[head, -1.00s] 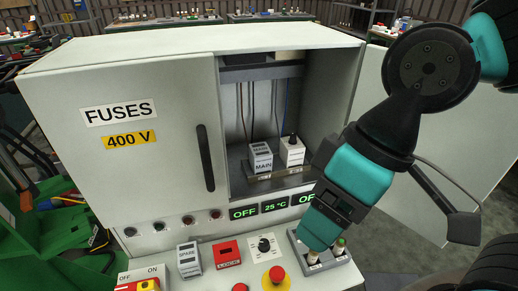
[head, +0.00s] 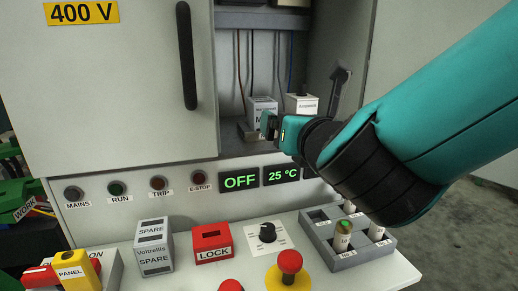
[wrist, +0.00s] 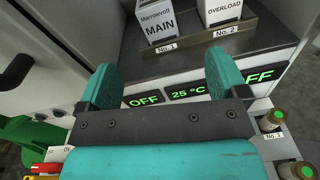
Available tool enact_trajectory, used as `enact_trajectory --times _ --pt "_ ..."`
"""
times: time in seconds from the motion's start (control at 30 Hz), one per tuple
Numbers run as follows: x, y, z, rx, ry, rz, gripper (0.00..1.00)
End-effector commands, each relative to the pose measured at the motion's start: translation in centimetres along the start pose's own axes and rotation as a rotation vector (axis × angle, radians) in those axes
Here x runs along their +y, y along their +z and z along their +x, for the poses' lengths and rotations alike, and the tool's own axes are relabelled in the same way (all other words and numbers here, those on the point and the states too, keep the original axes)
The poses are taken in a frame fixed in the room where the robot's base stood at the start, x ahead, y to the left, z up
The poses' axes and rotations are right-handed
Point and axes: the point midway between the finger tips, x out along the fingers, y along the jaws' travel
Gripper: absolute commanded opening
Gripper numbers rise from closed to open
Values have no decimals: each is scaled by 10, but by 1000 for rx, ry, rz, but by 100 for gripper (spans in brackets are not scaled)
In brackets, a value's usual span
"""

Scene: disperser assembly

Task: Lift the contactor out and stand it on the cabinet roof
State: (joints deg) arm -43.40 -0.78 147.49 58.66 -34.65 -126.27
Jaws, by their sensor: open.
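The contactor, taken as the white and grey block marked MAIN, stands upright at slot No. 1 on a metal rail inside the cabinet. It shows in the head view (head: 260,108) and in the wrist view (wrist: 155,22). My gripper (wrist: 162,80) is open and empty, its two teal fingers pointing toward the rail, short of the block in the wrist view. In the head view my gripper (head: 272,128) is in front of the rail and covers part of the block's lower right. The cabinet (head: 130,120) shows its front; its roof is out of view.
The white OVERLOAD block (wrist: 220,10) stands close right of the contactor at No. 2. A SPARE block (head: 153,247), LOCK block (head: 212,243), red buttons and a grey tray (head: 345,255) crowd the front ledge.

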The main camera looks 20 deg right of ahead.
Motion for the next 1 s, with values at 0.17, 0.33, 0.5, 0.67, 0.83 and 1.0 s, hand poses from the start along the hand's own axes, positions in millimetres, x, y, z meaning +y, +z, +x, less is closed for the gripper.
enact_trajectory --times 0.17,0.33,0.5,0.67,0.83,1.0 --pt "7 0 3 -62 26 -141 92" --pt "8 8 13 -65 17 -151 92" --pt "9 8 23 -59 24 -152 92" --pt "10 10 37 -59 24 -149 92" --pt "11 9 52 -55 28 -149 92" --pt "11 14 91 -59 24 -143 92"
